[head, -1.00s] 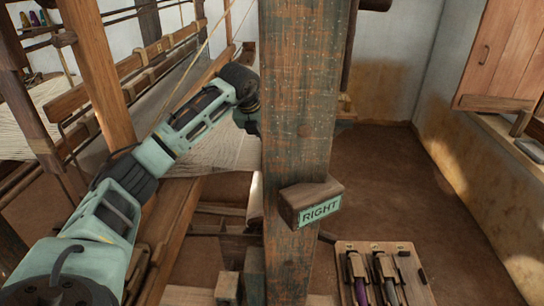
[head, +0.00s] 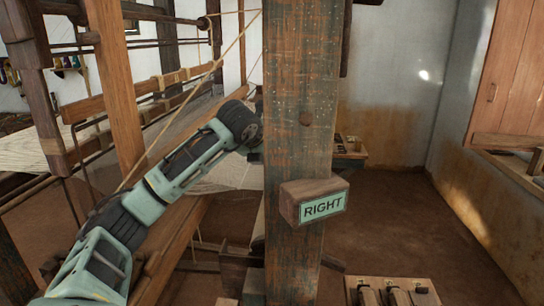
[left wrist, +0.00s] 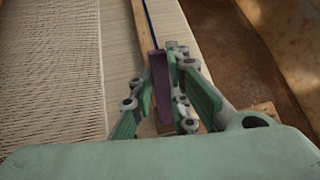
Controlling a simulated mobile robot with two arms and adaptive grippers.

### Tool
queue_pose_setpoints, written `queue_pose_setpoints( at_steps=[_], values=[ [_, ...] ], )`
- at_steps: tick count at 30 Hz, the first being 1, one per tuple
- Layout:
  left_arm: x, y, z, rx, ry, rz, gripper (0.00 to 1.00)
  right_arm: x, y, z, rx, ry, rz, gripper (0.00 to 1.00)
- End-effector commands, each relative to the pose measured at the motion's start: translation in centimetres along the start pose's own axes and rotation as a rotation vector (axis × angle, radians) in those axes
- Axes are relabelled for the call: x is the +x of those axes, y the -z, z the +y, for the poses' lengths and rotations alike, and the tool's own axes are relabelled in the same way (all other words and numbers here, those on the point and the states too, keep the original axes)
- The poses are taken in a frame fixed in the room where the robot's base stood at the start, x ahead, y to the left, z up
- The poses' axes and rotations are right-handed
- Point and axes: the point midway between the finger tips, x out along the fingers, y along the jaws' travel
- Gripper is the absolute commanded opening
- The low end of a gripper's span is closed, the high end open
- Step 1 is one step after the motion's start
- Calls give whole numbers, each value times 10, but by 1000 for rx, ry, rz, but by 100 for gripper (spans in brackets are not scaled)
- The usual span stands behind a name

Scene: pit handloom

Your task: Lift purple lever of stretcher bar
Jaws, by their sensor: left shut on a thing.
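The purple lever (left wrist: 160,82) lies between the fingers of my left gripper (left wrist: 164,68) in the left wrist view. The fingers are shut on it. It lies along a narrow wooden stretcher bar (left wrist: 142,22) with a dark blue line, across pale woven cloth (left wrist: 115,50). I cannot tell how far the lever is raised. In the head view my left arm reaches from the lower left towards the loom, and its gripper is hidden behind the thick post. My right gripper is in neither view.
A thick wooden post (head: 300,120) with a RIGHT block (head: 314,202) stands in front of the loom. Loom beams and cords fill the left. A tool board (head: 392,290) is low at the right, a cabinet (head: 508,85) on the right wall. Brown floor is open between.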

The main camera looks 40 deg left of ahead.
Motion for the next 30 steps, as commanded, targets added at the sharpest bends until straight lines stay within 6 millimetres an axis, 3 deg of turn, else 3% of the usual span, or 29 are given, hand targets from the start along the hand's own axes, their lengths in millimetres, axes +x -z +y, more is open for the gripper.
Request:
queue_pose_setpoints(
  at_steps=[8,9,15,25,30],
  values=[
    [-1,-2,0,-1,-1,-3,0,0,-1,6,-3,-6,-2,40],
    [-1,-1,0,-1,-1,-3,19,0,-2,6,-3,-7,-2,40],
    [0,-1,0,-1,-1,-1,34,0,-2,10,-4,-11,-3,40],
    [-3,0,0,0,-1,0,34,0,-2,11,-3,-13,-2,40],
    [-25,-1,1,0,-1,-3,34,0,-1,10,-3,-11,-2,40]
  ],
)
